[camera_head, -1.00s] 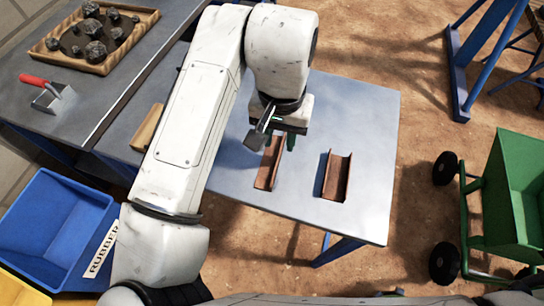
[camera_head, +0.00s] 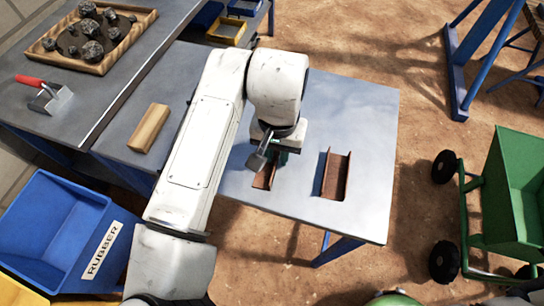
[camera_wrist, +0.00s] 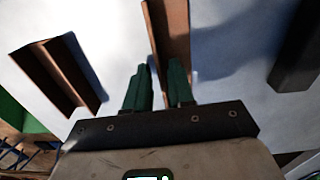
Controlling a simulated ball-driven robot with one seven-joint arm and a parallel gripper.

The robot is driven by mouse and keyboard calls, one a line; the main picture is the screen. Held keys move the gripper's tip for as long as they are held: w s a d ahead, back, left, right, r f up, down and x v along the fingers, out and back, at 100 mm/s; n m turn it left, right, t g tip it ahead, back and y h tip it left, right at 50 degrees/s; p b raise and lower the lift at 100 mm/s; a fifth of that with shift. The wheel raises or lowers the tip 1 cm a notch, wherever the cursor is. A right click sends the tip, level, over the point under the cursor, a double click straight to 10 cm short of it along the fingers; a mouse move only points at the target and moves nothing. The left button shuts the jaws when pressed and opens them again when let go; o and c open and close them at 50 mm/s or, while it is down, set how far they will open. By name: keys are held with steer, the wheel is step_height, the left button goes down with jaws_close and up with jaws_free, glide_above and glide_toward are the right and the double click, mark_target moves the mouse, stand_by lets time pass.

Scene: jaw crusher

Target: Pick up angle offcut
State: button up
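The angle offcut (camera_head: 264,178) is a rust-brown L-shaped metal piece on the grey table, partly hidden under my gripper in the head view. In the wrist view the angle offcut (camera_wrist: 173,30) runs up from between the green fingers. My gripper (camera_wrist: 160,68) is open, with a gap between the fingers and the offcut's near end showing in it. I cannot tell whether either finger touches the offcut. In the head view my gripper (camera_head: 270,156) is just above the offcut's far end.
A wider rust-brown channel piece (camera_head: 335,175) lies to the right; it also shows in the wrist view (camera_wrist: 58,75). A wooden block (camera_head: 150,128) lies left of my arm. A dark bar (camera_wrist: 297,50) shows at the wrist view's right. A green cart (camera_head: 515,190) stands beyond the table.

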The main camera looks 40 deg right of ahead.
jaws_close()
steer(key=shift+r, duration=0.1)
stand_by(0.4)
